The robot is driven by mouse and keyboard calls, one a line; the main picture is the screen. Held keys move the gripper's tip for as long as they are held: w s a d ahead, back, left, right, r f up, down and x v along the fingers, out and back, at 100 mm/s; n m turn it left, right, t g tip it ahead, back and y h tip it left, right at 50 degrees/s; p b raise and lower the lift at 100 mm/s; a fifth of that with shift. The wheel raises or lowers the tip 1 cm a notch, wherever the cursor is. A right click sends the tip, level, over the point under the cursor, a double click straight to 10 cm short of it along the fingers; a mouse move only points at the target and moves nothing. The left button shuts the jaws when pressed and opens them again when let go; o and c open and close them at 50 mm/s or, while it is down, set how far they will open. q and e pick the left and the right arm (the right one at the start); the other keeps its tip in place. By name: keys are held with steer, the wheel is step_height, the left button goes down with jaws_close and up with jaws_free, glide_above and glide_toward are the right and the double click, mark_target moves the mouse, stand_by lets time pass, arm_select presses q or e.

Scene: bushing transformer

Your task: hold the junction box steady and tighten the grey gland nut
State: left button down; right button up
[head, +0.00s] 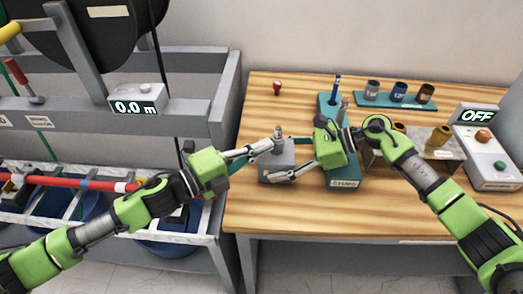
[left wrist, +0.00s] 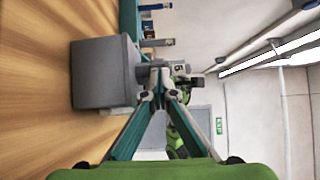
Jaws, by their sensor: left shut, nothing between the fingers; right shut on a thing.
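The grey junction box (head: 283,166) stands on the wooden table, left of a teal base. It fills the upper left of the left wrist view (left wrist: 100,75). The gland (head: 278,133) sticks up from its top; in the left wrist view the grey gland nut (left wrist: 147,75) sits beside my fingertips, partly hidden by them. My left gripper (head: 270,146) is shut with nothing in it, its tips at the gland; whether they touch the nut I cannot tell. My right gripper (head: 279,160) is shut on the junction box, one finger along its front, the other behind.
A teal rack (head: 365,102) with several bushings stands behind. A box reading OFF (head: 476,115) and a button panel (head: 490,170) are at right. A red knob (head: 277,87) lies at the back. The front left tabletop is clear.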

arm_select(q)
steer(key=shift+w+a+g, duration=0.2)
steer(key=shift+g, duration=0.2)
arm_select(e)
steer(key=shift+s+a, duration=0.3)
steer(key=shift+s, duration=0.05)
arm_select(q)
steer(key=shift+w+a+m+g+h, duration=0.15)
steer(key=shift+a+m+g+h, duration=0.05)
steer(key=shift+m+g+h, duration=0.25)
steer(key=shift+w+a+r, duration=0.1)
steer(key=shift+w, duration=0.45)
arm_select(e)
steer(key=shift+w+d, duration=0.15)
arm_select(q)
steer(key=shift+s, duration=0.1)
arm_select(e)
steer(key=shift+w+d, duration=0.1)
arm_select(q)
steer(key=v, duration=1.3)
steer(key=shift+a, duration=0.2)
arm_select(e)
steer(key=o, duration=0.9)
